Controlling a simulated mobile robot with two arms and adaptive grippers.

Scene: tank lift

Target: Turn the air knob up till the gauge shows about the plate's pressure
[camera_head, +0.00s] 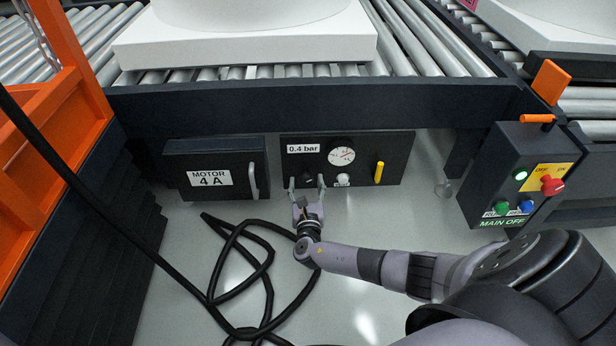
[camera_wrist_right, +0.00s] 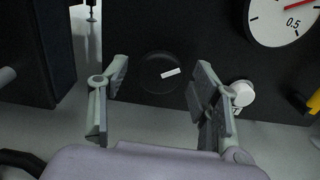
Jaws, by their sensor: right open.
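The air panel (camera_head: 367,173) is a black box marked "0.4 bar" under the roller conveyor. The round white gauge (camera_head: 341,156) with a red needle sits on it; in the right wrist view the gauge (camera_wrist_right: 284,14) is cut off by the top edge, with "0.5" readable. The black air knob (camera_wrist_right: 163,72) with a white mark shows between the fingers in the right wrist view. My right gripper (camera_head: 306,184) is open in front of the panel; in the wrist view its fingers (camera_wrist_right: 160,95) stand either side of the knob, apart from it. My left gripper is not in view.
A white button (camera_head: 343,180) and a yellow lever (camera_head: 379,172) sit right of the knob. The "MOTOR 4 A" box (camera_head: 212,180) stands left. A black hose (camera_head: 240,262) coils on the floor. A control box (camera_head: 519,178) stands at right.

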